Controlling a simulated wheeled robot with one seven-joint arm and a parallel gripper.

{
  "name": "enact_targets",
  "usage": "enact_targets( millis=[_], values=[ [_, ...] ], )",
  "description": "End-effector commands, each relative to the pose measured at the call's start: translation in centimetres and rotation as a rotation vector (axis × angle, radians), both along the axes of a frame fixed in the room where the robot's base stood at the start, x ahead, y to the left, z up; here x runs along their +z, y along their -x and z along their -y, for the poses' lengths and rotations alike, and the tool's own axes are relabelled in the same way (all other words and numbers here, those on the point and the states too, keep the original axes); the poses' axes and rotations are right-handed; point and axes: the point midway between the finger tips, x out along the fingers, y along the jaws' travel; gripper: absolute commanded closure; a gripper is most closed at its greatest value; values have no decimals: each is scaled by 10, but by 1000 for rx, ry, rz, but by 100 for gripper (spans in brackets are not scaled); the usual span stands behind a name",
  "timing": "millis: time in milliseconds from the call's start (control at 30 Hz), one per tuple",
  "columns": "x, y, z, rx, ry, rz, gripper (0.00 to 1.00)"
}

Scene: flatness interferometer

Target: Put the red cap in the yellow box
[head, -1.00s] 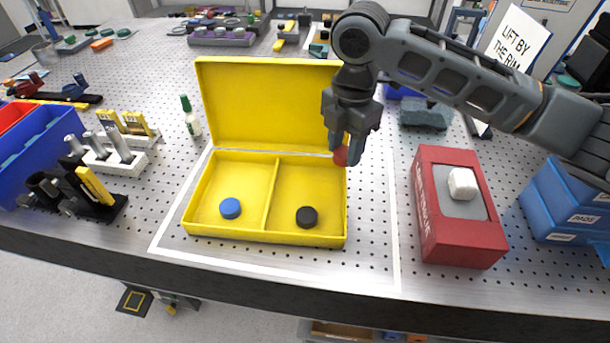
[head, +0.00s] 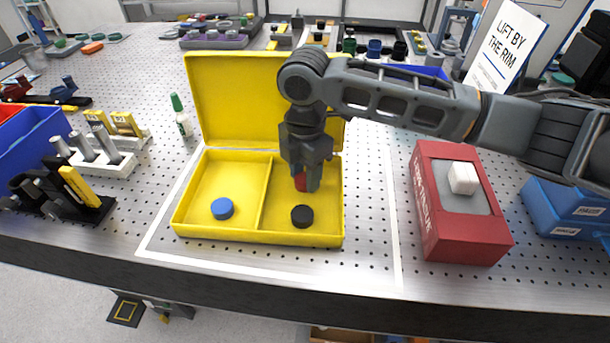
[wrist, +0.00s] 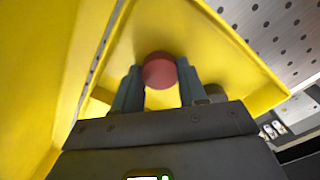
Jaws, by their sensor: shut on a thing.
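The yellow box (head: 181,223) stands open on the bench, its lid raised at the back and a divider making two compartments. My gripper (head: 306,186) is over the right compartment, shut on the red cap (head: 300,182). In the wrist view the red cap (wrist: 160,70) sits between the two fingertips (wrist: 158,88), with yellow walls around it. A blue cap (head: 222,208) lies in the left compartment. A black cap (head: 302,216) lies in the right compartment, in front of my gripper. Whether the red cap touches the box floor I cannot tell.
A red tissue box (head: 455,235) stands to the right of the yellow box, with blue boxes (head: 565,205) beyond it. The bench front edge is close.

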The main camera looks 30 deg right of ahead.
Motion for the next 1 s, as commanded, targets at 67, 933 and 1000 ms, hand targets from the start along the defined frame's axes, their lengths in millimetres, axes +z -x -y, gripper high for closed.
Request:
enact_targets(
  millis=[67,933,1000],
  values=[
    [1,0,0,0,0,0,86],
    [18,0,0,0,-1,2,33],
    [31,-1,0,1,-1,4,33]
  ],
)
